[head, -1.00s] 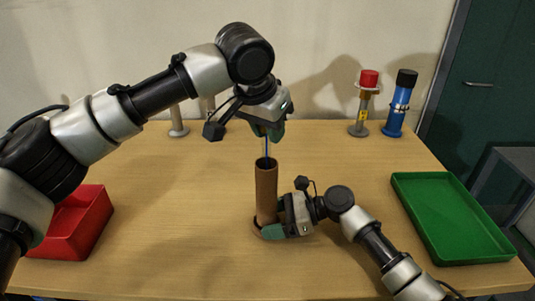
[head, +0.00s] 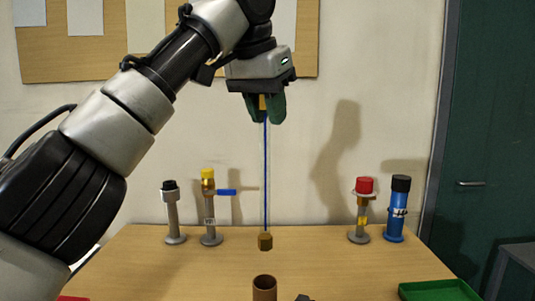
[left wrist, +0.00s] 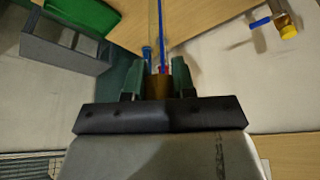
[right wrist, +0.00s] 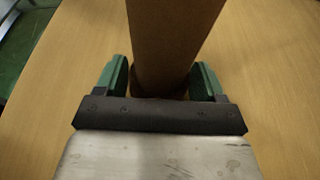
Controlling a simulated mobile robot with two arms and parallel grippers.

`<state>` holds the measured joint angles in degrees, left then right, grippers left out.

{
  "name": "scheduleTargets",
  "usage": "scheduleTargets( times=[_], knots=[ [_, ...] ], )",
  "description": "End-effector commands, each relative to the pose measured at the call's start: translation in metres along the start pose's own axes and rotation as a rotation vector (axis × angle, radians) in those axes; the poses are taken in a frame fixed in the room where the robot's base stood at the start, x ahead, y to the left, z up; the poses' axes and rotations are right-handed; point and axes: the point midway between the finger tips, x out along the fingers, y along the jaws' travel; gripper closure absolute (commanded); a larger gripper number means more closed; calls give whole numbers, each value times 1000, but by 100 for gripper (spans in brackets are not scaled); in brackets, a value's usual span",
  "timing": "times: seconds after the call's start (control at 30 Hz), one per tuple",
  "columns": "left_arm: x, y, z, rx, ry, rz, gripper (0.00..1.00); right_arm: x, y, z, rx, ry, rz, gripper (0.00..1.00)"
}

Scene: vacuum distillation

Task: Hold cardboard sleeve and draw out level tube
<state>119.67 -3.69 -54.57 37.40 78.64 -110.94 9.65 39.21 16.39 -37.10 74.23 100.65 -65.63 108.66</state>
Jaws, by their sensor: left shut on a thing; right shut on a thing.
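The level tube (head: 265,175) is a thin, clear rod with a blue line and brass ends. It hangs upright from my left gripper (head: 265,108), which is shut on its top brass end. Its lower brass end is clear of the cardboard sleeve (head: 264,288), a little above its open top. The left wrist view shows the brass end (left wrist: 158,87) between the green fingers. My right gripper (right wrist: 160,82) is shut around the brown sleeve (right wrist: 170,40) in the right wrist view. The sleeve's lower part is below the head view's edge.
Behind stand a black-topped grey fitting (head: 172,215), a yellow-topped fitting with blue lever (head: 209,205), a red-topped one (head: 362,210) and a blue cylinder (head: 397,210). A green tray (head: 438,290) is at right; a red bin's edge shows bottom left.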

Motion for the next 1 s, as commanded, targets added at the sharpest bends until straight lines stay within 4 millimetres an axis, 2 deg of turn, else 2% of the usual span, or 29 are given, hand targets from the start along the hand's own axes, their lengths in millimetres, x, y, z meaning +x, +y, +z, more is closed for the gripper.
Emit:
scheduleTargets(
  times=[0.03,0.3,0.93,0.97,1.0],
  knots=[
    [-10,2,-3,-1,0,1,100,0,0,0,0,-1,0,59],
    [-27,0,-13,-3,6,2,100,0,0,0,0,-1,0,59],
    [-32,0,-13,-1,0,0,100,0,0,0,-1,-1,0,59],
    [-32,0,-13,-1,0,0,100,0,0,0,-1,-1,0,27],
    [-32,0,-13,-1,0,0,100,0,0,0,-1,-1,0,21]
  ],
)
